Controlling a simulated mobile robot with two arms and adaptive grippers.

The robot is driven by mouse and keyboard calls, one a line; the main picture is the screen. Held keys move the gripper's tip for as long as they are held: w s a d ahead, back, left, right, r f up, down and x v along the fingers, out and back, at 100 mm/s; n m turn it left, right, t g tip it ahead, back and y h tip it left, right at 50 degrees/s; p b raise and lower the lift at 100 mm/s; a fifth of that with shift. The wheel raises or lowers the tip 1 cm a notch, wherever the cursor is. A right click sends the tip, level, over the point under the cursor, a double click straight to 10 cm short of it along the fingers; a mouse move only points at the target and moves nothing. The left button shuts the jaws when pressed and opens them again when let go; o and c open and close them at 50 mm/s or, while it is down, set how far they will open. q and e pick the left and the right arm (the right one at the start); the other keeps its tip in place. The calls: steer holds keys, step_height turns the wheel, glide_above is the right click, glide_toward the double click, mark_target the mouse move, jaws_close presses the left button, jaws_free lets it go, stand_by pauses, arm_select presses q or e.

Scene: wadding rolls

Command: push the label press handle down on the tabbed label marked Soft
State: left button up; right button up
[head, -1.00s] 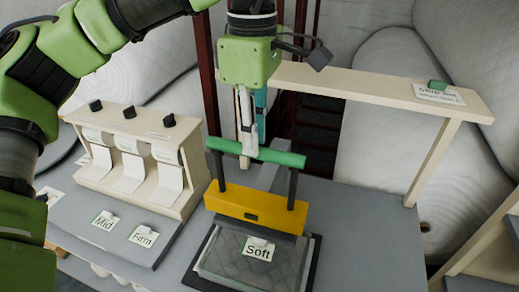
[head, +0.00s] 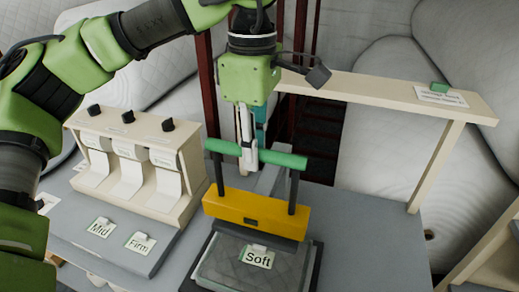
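The label press has a green crossbar handle (head: 285,159) on two dark posts above a yellow block (head: 265,217). Below and in front of the block, the white tabbed label marked Soft (head: 257,257) lies on a grey quilted pad (head: 222,264). My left gripper (head: 250,158) points down at the left-middle of the handle. A pale finger passes in front of the bar, and a teal part shows behind it. The bar hides the far finger's tip, so I cannot tell whether the fingers are closed on it. My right gripper is out of view.
A cream dispenser (head: 187,148) with three black knobs stands left on the grey table (head: 378,240). Labels marked Mid (head: 101,228) and Firm (head: 140,244) lie in front of it. A cream shelf (head: 385,88) spans behind and right of the press. The table right of the press is clear.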

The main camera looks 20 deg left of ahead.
mark_target(255, 204)
arm_select(q)
steer(key=shift+f+b, duration=4)
steer(key=shift+f, duration=1.55)
steer(key=shift+f, duration=0.1)
